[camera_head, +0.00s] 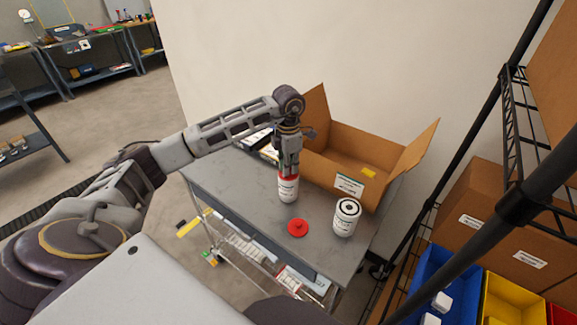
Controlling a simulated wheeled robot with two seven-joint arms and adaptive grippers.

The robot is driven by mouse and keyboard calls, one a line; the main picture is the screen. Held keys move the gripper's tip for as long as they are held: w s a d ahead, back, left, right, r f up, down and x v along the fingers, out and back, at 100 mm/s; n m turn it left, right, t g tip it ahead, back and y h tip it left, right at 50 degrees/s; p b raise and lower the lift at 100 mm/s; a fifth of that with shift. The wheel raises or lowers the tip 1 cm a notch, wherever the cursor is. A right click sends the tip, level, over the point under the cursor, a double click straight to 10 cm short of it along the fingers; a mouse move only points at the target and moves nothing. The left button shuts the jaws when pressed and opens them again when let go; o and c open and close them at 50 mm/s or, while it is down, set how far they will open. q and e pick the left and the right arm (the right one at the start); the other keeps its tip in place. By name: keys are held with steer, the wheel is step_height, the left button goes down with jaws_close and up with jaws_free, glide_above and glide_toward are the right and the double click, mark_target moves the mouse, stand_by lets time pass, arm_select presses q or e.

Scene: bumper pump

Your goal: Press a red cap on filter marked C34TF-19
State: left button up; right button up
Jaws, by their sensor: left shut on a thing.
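My left gripper (289,170) points down over a white filter (288,192) on the grey table (245,198). It is shut on a red cap (282,178) at the top of this filter. The fingers partly hide the cap, and I cannot tell how far it is seated. A second white filter (346,219) stands upright to the right, its dark-ringed top bare. Another red cap (298,228) lies on the table in front, between the two filters. The markings on the filters are too small to read. My right gripper is not in view.
An open cardboard box (350,150) stands at the back of the table, close behind the filters. A black wire rack (510,130) with boxes and a blue bin (445,280) is at the right. The table's left part is clear.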

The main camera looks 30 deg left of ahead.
arm_select(q)
steer(key=o, duration=0.7)
steer(key=shift+o, duration=0.3)
steer(key=o, duration=0.5)
steer(key=shift+r, duration=0.2)
steer(key=shift+r+p, duration=0.85)
steer(key=shift+r, duration=0.4)
steer(key=shift+r+p, duration=1.1)
steer(key=shift+r, duration=1)
